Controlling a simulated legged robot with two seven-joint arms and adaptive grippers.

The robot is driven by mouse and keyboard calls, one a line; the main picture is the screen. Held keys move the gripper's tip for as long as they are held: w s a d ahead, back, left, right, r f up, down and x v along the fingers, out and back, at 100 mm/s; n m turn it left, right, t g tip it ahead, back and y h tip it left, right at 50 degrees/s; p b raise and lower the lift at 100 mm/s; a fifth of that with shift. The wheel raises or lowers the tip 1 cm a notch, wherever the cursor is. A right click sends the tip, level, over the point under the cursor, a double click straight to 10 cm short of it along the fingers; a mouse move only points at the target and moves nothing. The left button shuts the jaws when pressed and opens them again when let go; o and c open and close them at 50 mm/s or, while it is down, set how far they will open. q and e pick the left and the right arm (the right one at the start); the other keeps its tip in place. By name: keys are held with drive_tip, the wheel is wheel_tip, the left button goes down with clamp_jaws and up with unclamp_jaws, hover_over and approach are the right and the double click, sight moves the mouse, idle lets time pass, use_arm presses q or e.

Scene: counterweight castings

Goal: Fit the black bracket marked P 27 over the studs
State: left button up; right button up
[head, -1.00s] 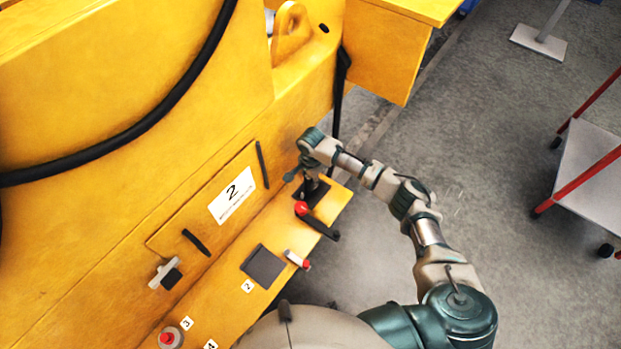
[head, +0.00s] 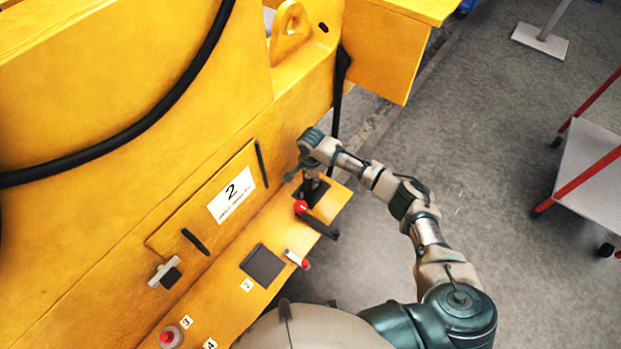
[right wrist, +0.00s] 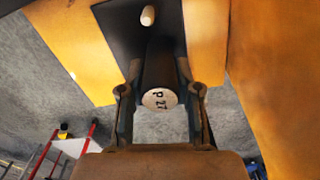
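The black bracket shows in the right wrist view as a dark upright post (right wrist: 160,70) with a pale round end marked P 27. My right gripper (right wrist: 159,80) has one finger on each side of this post and looks shut on it. Beyond it is a dark flat plate (right wrist: 115,30) with one pale, round-ended stud (right wrist: 148,15) standing out of it. I cannot tell whether the plate is part of the bracket. In the head view my right gripper (head: 311,186) points down over a dark patch at the ledge's right end. My left gripper is not in view.
On the yellow ledge (head: 222,302) are a red-knobbed black lever (head: 320,226) close to the gripper, a small red-and-white part (head: 297,259) and a dark square (head: 262,265). A yellow wall (head: 110,240) rises behind. A red-framed cart (head: 595,175) stands at the right.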

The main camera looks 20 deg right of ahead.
drive_tip(key=o, duration=0.3)
drive_tip(key=shift+o, duration=0.2)
drive_tip(key=shift+r, duration=0.1)
wheel_tip(320, 180, up, 11)
drive_tip(key=shift+d+r, duration=0.1)
drive_tip(key=shift+r, duration=0.05)
drive_tip(key=shift+r+p, duration=0.4)
drive_tip(key=shift+r, duration=0.15)
wheel_tip(320, 180, up, 7)
drive_tip(key=p, duration=0.7)
drive_tip(key=shift+r, duration=0.15)
